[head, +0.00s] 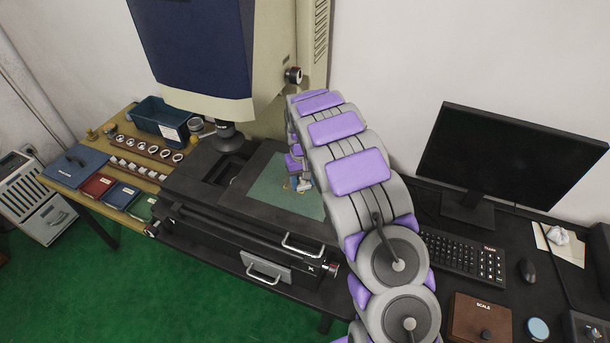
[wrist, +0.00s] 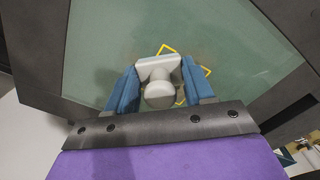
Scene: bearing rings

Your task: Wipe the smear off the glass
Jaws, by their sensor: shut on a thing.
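My gripper (head: 297,183) is over the green-grey glass plate (head: 268,196) of the measuring machine. In the wrist view my gripper (wrist: 160,84) has its two blue fingers shut on a pale grey wiper with a round knob (wrist: 160,95). The wiper is at or just above the glass (wrist: 105,40); I cannot tell whether it touches. A yellow outline (wrist: 168,47) on the glass is partly hidden by the wiper and a finger. A faint brownish haze lies around it, perhaps the smear (wrist: 196,52), with no clear edge.
The machine's blue and cream head (head: 195,45) hangs behind the glass at left. A wooden bench (head: 60,178) with rings, boxes and a blue bin (head: 160,120) stands left. A monitor (head: 510,155) and keyboard (head: 460,255) are right.

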